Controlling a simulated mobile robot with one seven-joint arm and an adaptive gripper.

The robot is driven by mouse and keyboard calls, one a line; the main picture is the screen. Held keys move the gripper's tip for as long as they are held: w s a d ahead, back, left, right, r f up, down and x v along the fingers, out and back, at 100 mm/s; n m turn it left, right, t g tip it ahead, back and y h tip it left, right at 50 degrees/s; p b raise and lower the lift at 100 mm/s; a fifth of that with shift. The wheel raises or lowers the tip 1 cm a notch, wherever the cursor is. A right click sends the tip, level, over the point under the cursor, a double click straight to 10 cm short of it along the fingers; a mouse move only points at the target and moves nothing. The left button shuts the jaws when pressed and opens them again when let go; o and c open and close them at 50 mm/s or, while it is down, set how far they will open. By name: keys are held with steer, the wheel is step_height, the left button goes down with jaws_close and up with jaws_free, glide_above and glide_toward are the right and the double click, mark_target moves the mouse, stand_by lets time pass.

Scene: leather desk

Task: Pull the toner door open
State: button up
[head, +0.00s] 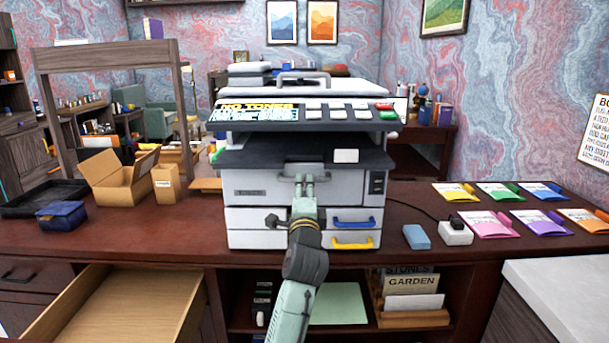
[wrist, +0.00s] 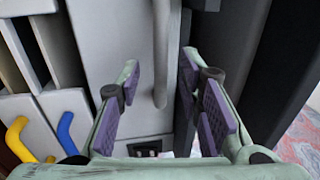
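The printer (head: 300,150) stands on the dark desk, its panel reading "NO TONER". The toner door (head: 262,189), a grey front panel, looks closed. Its grey bar handle (head: 285,178) is partly hidden by my gripper (head: 304,180). In the wrist view the door (wrist: 110,40) fills the middle, and the handle (wrist: 161,60) runs vertically between the lines of my two fingers. My gripper (wrist: 160,72) is open there, with space on both sides of the handle. I cannot tell how deep the handle sits between the fingertips.
A dark shelf (head: 250,158) juts out above the door. A blue box (head: 416,237) and white adapter (head: 455,233) lie at right. An open drawer (head: 125,305) is at lower left.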

mark_target(305, 181)
steer(key=shift+w+d+r+p, duration=0.1)
steer(key=shift+w+r+p, duration=0.05)
steer(key=shift+w, duration=0.6)
steer(key=shift+w+r+p, duration=0.15)
steer(key=shift+w+p, duration=0.05)
steer(key=shift+w, duration=0.5)
steer(key=shift+w+d+r+p, duration=0.1)
steer(key=shift+w+r+p, duration=0.05)
steer(key=shift+w, duration=0.6)
steer(key=shift+c, duration=0.2)
jaws_close()
